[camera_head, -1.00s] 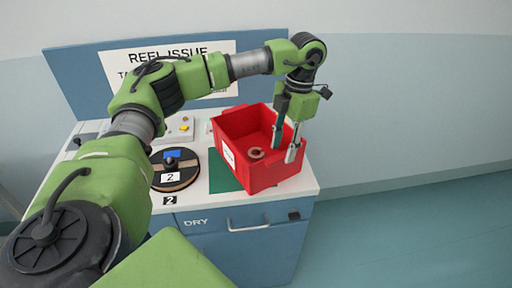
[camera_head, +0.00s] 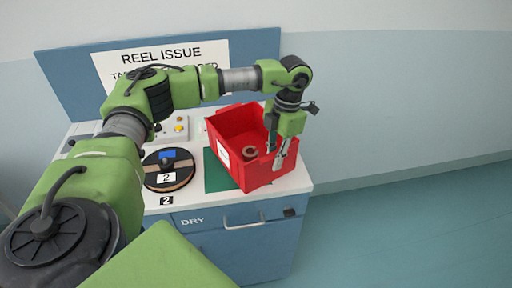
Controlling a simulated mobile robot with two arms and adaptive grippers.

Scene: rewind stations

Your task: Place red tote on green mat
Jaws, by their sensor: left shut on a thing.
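The red tote (camera_head: 262,176) is an open box with a white label on its front left wall. A small brown ring-shaped item (camera_head: 250,153) lies inside it. The tote stands over the right part of the green mat (camera_head: 217,175), whose left part shows bare; I cannot tell whether the tote touches it. My left gripper (camera_head: 275,158) points down at the tote's right wall, one finger inside and one outside, shut on that wall. My right gripper is not in view.
A black reel (camera_head: 168,178) marked 2 sits left of the mat on the white worktop (camera_head: 205,197). A control box (camera_head: 173,129) with buttons stands behind it. The blue cabinet (camera_head: 240,255) has a drawer handle, and open floor lies to the right.

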